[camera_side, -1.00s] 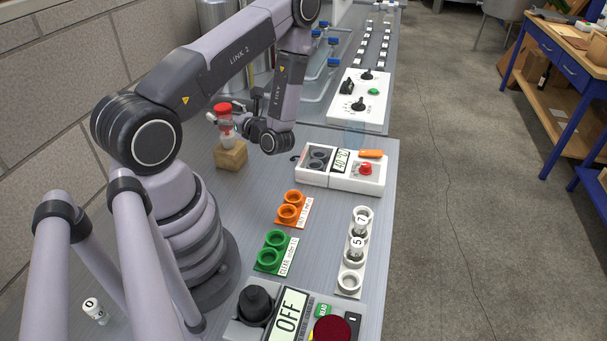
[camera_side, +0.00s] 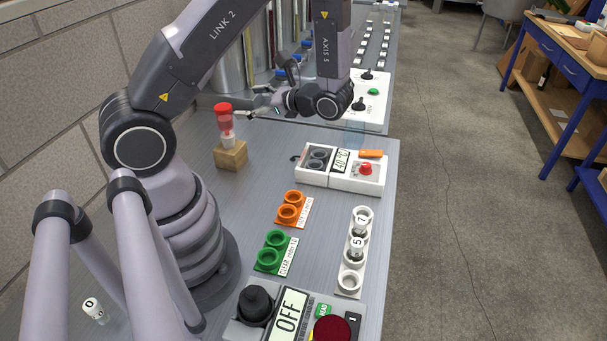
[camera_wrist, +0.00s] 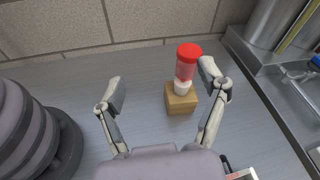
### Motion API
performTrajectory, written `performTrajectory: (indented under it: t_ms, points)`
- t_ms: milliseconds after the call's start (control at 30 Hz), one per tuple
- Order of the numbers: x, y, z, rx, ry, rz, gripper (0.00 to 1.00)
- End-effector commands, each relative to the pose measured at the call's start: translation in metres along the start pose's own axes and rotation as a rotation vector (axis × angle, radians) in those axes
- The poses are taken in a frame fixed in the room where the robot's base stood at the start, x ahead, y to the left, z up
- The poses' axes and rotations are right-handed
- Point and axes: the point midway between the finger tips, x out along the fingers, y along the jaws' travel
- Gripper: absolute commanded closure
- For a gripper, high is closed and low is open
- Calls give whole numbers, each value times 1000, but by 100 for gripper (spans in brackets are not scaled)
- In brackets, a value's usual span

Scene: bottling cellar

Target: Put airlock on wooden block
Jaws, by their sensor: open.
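The airlock (camera_side: 224,118), with a red cap, a reddish clear body and a white lower part, stands upright on the wooden block (camera_side: 231,157). In the wrist view the airlock (camera_wrist: 186,68) also shows on top of the block (camera_wrist: 181,102). My gripper (camera_side: 262,100) is in the air to the right of the airlock in the side view, apart from it. In the wrist view its fingers (camera_wrist: 162,82) are spread wide and nothing is held between them. The bottom of the airlock meets the block's top; how deep it sits is hidden.
Orange holders (camera_side: 291,207), green holders (camera_side: 272,250) and a white rack (camera_side: 352,262) with numbered vials stand on the bench. A heater box with a display (camera_side: 340,170) is right of the block. A loose vial (camera_side: 94,309) lies at front left. Bench around the block is clear.

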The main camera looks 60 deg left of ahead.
Motion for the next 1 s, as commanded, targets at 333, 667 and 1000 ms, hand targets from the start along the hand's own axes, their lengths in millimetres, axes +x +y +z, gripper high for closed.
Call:
performTrajectory:
  t_ms: [333, 667, 1000]
  points:
    - [-60, 41, 94, -456, 597, 383, 27]
    - [-119, 82, 159, -757, 1264, 609, 27]
    - [-138, 97, 185, -835, 1514, 664, 27]
